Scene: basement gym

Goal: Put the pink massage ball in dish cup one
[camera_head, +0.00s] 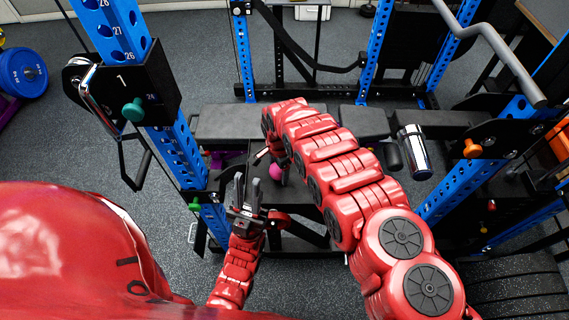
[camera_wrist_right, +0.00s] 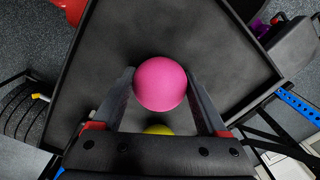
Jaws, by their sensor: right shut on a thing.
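The pink massage ball (camera_wrist_right: 160,84) sits between the two fingers of my right gripper (camera_wrist_right: 161,98) in the right wrist view. In the head view the ball (camera_head: 275,171) shows as a small pink patch under my right arm, above or near the bench. My right gripper is shut on it.
A black bench (camera_head: 232,122) crosses the rack behind my arms. A chrome cylinder (camera_head: 413,150) stands at its right. A yellow round thing (camera_wrist_right: 158,129) shows below the ball. Another black holder (camera_head: 487,141) is on the right upright. Open floor (camera_head: 60,125) lies left.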

